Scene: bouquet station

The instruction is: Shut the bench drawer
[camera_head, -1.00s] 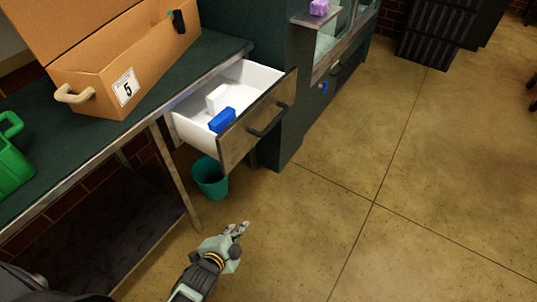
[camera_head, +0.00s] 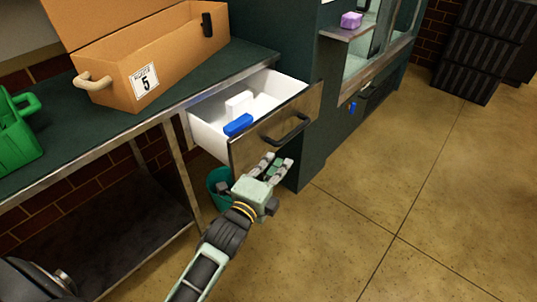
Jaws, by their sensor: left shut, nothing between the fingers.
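The bench drawer (camera_head: 213,139) is pulled out from under the green-topped bench (camera_head: 80,140). It has white inner walls and a wooden front with a dark bar handle (camera_head: 288,130). A blue block (camera_head: 238,125) and a white block (camera_head: 239,103) lie inside it. My left gripper (camera_head: 276,164) is shut and empty. In the picture it is just below the handle, over the lower part of the drawer front; whether it touches the front I cannot tell. My right gripper is not in view.
A dark green cabinet (camera_head: 310,165) stands right of the drawer.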

